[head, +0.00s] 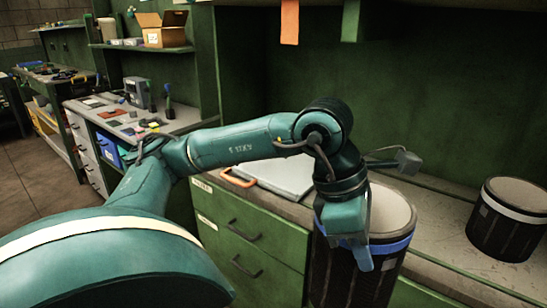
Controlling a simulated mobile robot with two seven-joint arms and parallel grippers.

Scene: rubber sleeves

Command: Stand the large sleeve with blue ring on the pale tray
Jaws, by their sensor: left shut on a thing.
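The large sleeve with blue ring (345,279) is a dark, ribbed cylinder with a pale top and a blue band just below its rim. It looks upright at the counter's front, and its lower end is cut off by the frame. My left gripper (363,258) reaches down over its near rim and is shut on it; my wrist hides part of its top. The pale tray (284,176), a flat light-grey slab with an orange handle on its left, lies on the counter behind my forearm, partly hidden. My right gripper is not in view.
A dark sleeve with a white ring (506,221) stands upright on the counter at the right. Green drawers (245,232) are below the counter. A cluttered bench (135,115) and a shelf with a cardboard box (163,30) are farther left. An orange strip (289,22) hangs above.

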